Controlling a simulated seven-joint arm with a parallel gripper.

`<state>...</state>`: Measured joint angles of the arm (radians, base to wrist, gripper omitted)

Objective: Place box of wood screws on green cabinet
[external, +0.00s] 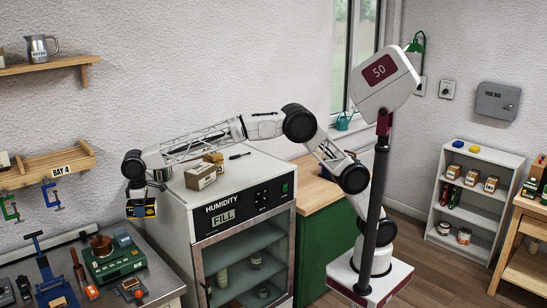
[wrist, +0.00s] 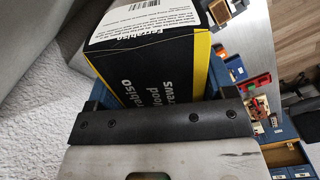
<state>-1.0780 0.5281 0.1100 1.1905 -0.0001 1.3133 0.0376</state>
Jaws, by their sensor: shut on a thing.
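My gripper (external: 141,201) is at the left in the external view, raised beside the humidity cabinet and near the workbench. It is shut on the box of wood screws (external: 143,211), which looks small, dark and yellow there. In the wrist view the box (wrist: 165,75) is black with yellow edges, a white end with a barcode, and the words "Wood Screws". Blue finger parts show on either side of it. The green cabinet (external: 326,250) stands right of the humidity cabinet, behind my arm. Its wooden top (external: 314,188) is partly hidden by my arm.
The humidity cabinet (external: 244,220) stands between my gripper and the green cabinet, with cartons (external: 201,176) on top. The workbench (external: 162,270) below holds a green device (external: 115,262) and several tools. A white shelf (external: 477,200) stands at the right. A teal watering can (external: 344,121) is by the window.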

